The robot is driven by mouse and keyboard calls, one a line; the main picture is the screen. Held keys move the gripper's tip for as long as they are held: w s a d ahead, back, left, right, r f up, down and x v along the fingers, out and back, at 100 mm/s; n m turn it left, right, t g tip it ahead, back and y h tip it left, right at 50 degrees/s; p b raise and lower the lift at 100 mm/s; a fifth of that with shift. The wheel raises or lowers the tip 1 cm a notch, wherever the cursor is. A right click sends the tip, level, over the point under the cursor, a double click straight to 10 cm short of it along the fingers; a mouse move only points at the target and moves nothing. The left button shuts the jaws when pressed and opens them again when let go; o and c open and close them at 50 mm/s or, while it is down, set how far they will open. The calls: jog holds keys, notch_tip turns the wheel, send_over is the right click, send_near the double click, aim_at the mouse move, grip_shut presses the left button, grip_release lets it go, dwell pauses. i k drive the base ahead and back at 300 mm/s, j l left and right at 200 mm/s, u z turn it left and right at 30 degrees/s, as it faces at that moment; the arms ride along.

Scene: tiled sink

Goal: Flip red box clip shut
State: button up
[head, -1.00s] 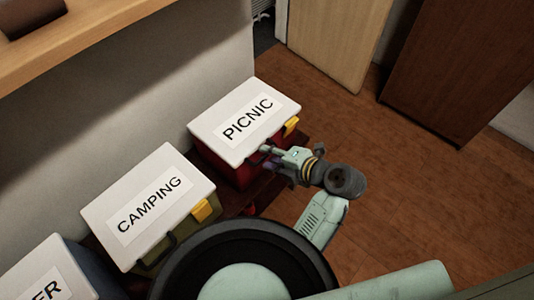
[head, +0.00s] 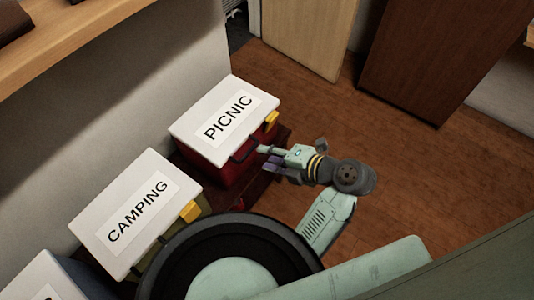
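The red box (head: 212,168) stands against the wall, with a white lid (head: 223,118) labelled PICNIC lying level on top. Its yellow clip (head: 271,120) is at the front edge near the right corner, against the lid's rim. I cannot tell if the clip is fully shut. A dark handle (head: 243,152) is on the box's front. My gripper (head: 265,157) is in front of the box, below and slightly left of the clip in the picture, apart from the clip. Its fingers point toward the box front; their opening is too small to judge. Nothing shows held.
A box labelled CAMPING (head: 136,212) with a yellow clip (head: 190,211) stands to the left, and another lidded box (head: 42,282) beyond it. The boxes stand on a low dark red bench (head: 263,182). Wooden floor (head: 320,100) is free to the right. A shelf (head: 90,32) overhangs upper left.

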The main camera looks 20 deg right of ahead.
aim_at(270, 121)
jog(key=k+l, duration=0.8)
jog(key=l, duration=0.05)
